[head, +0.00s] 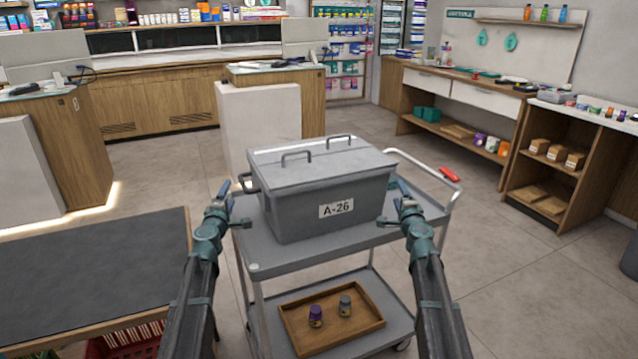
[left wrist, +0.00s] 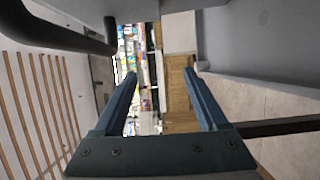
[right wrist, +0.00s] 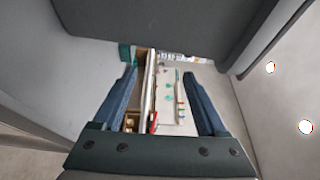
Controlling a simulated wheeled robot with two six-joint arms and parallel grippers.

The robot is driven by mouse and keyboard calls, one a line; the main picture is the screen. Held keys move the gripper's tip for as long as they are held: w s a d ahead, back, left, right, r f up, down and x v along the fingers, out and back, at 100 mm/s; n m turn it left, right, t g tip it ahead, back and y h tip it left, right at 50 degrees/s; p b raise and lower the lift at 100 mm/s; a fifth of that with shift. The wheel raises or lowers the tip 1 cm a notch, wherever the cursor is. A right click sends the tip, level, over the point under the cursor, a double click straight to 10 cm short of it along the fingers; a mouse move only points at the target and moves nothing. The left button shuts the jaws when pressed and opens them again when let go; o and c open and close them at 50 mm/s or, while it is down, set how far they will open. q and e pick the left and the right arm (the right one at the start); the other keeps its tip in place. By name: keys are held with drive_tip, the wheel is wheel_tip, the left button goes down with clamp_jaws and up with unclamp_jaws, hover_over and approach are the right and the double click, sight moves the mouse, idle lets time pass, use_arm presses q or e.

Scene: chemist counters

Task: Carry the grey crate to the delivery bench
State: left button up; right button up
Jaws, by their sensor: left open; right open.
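The grey crate (head: 320,200), lidded and labelled A-26, sits upright on the top shelf of a grey cart (head: 290,262). Two bar handles show on its lid and a dark handle (head: 246,183) on its left side. My left gripper (head: 225,190) is open beside the crate's left end, close to that handle; a dark bar also shows at upper left in the left wrist view (left wrist: 75,30). My right gripper (head: 400,190) is open beside the crate's right end, whose handle is hidden in the head view. Both jaws look empty. I cannot tell which surface is the delivery bench.
A dark-topped table (head: 90,270) stands at left, with a red basket (head: 125,343) below it. A wooden tray (head: 330,318) with two small jars lies on the cart's lower shelf. A white-fronted counter (head: 262,130) stands behind the cart. Open floor lies to the right.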

use_arm(q)
drive_tip(key=w+d, duration=0.1)
drive_tip(key=w, duration=0.6)
drive_tip(key=shift+d, duration=0.25)
use_arm(e)
drive_tip(key=w+a, duration=0.1)
drive_tip(key=w, duration=0.6)
drive_tip(key=shift+a, duration=0.25)
drive_tip(key=shift+a, duration=0.1)
